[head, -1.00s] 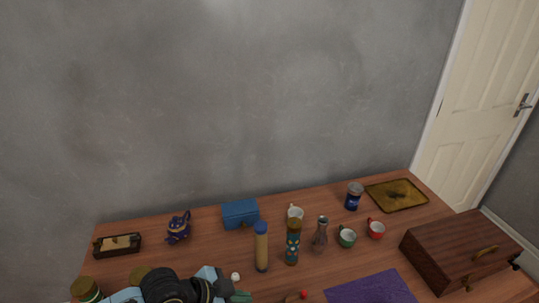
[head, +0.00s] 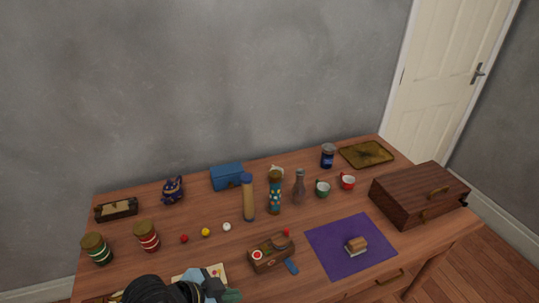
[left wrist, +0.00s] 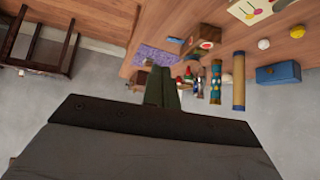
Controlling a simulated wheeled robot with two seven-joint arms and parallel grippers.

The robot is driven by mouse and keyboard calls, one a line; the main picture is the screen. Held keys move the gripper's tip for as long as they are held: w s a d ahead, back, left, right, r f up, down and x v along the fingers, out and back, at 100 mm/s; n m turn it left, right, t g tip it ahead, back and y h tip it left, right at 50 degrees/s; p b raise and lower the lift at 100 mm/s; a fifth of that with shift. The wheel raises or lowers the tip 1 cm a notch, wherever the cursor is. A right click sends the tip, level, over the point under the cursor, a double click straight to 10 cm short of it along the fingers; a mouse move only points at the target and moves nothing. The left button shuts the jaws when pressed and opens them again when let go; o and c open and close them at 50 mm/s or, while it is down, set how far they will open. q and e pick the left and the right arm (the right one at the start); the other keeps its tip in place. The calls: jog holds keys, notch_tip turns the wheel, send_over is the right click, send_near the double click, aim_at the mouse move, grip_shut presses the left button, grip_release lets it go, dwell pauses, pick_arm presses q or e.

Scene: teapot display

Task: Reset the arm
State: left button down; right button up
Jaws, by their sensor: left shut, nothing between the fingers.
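My left gripper (head: 230,295) is at the bottom edge of the head view, over the front of the table and partly cut off. In the left wrist view its two dark fingers (left wrist: 162,88) are pressed together with nothing between them. A dark blue teapot (head: 173,190) with tan markings stands at the back left of the table, well away from the gripper. My right gripper is not in view.
The wooden table (head: 200,260) holds a wooden chest (head: 415,195), a purple cloth (head: 350,246), a small wooden box (head: 268,255), two striped jars at left, bottles (head: 248,200), cups and small balls. A wooden chair (left wrist: 40,45) shows in the left wrist view.

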pick_arm(q)
jog(key=s+a+n+g+y, duration=0.1)
jog(key=s+a+n+y, duration=0.7)
jog(key=s+a, duration=0.55)
notch_tip(320, 180, down, 28)
jog(key=s+n+g+h+b, duration=0.1)
jog(key=s+g+b, duration=0.1)
jog(key=b, duration=0.1)
jog(key=s+a+f+g+b, duration=0.1)
jog(key=s+a+f+b, duration=0.1)
jog(key=s+f, duration=1.4)
jog(key=shift+s+a+f+b, duration=0.25)
jog(key=shift+a+f+b, duration=0.2)
jog(key=shift+a, duration=0.15)
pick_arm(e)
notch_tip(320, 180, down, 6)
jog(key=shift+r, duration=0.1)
